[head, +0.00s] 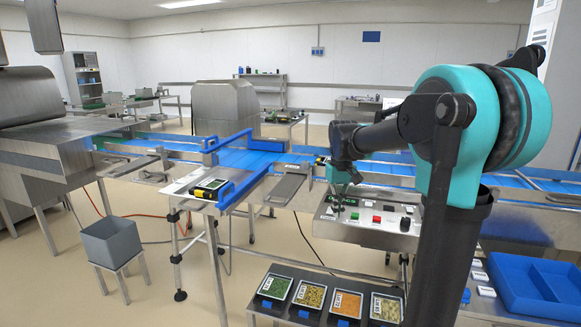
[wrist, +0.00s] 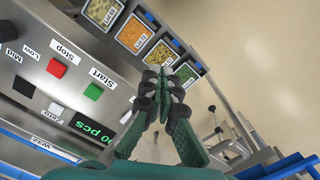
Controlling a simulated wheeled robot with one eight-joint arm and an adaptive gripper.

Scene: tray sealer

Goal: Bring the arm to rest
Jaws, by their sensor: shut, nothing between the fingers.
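My arm reaches in from the right of the head view, bent, with its end over the control panel (head: 365,232). My gripper (head: 342,200) points down there. In the wrist view my gripper (wrist: 163,80) has its green fingers closed together at the tips, with nothing between them. The panel carries a red Stop button (wrist: 57,68) and a green Start button (wrist: 93,92); both lie to the left of the fingers in the wrist view. Whether the fingertips touch anything is hard to tell, but they appear apart from the buttons.
A shelf below the panel holds several filled food trays (head: 310,294). A blue conveyor (head: 255,160) runs behind the panel. A blue bin (head: 535,283) stands at right, and a grey bin (head: 110,242) on a stool at left.

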